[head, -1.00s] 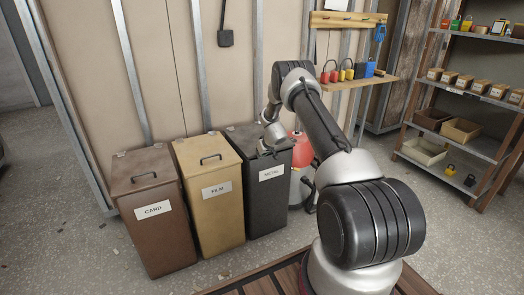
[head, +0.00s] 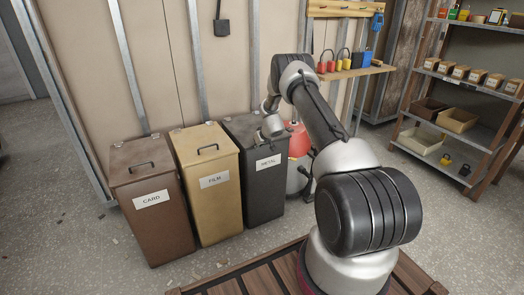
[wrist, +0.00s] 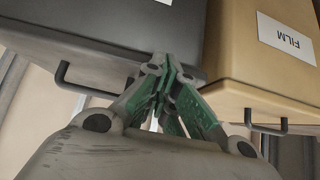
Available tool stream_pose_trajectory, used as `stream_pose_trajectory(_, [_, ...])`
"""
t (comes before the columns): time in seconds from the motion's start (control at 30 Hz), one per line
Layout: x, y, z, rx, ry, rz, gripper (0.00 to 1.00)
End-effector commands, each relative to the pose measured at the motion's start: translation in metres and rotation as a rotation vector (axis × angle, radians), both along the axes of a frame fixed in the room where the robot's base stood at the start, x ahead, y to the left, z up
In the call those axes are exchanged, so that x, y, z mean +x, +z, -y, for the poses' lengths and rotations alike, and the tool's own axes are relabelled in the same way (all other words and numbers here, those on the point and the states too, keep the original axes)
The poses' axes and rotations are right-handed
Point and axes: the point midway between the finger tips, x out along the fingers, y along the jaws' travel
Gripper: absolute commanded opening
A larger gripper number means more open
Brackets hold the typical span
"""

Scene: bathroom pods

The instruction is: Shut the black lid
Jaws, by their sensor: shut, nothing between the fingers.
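The black bin (head: 264,190) labelled METAL stands at the right end of a row of three. Its black lid (head: 240,128) appears to lie flat on top, though my arm covers part of it. My gripper is at the lid's front right area in the head view, where its fingertips are hard to make out. In the wrist view my gripper (wrist: 170,72) is shut and empty, its green-padded fingers in front of the gap between the black bin (wrist: 110,30) and the tan bin. The black lid's handle (wrist: 75,82) shows left of the fingers; I cannot tell whether they touch the lid.
The tan FILM bin (head: 214,198) and brown CARD bin (head: 155,215) stand close by on the left, lids down. A red container (head: 299,140) is just right of the black bin. A shelf unit (head: 455,110) stands at the right.

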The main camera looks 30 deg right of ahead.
Motion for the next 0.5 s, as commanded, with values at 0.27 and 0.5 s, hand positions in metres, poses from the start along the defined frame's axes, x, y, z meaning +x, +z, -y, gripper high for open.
stream_pose_trajectory(0.27, [-0.012, 0.026, 0.003, 0.002, -0.002, 0.007, 0.00])
stream_pose_trajectory(0.5, [-0.041, 0.016, 0.004, 0.002, -0.002, 0.007, 0.00])
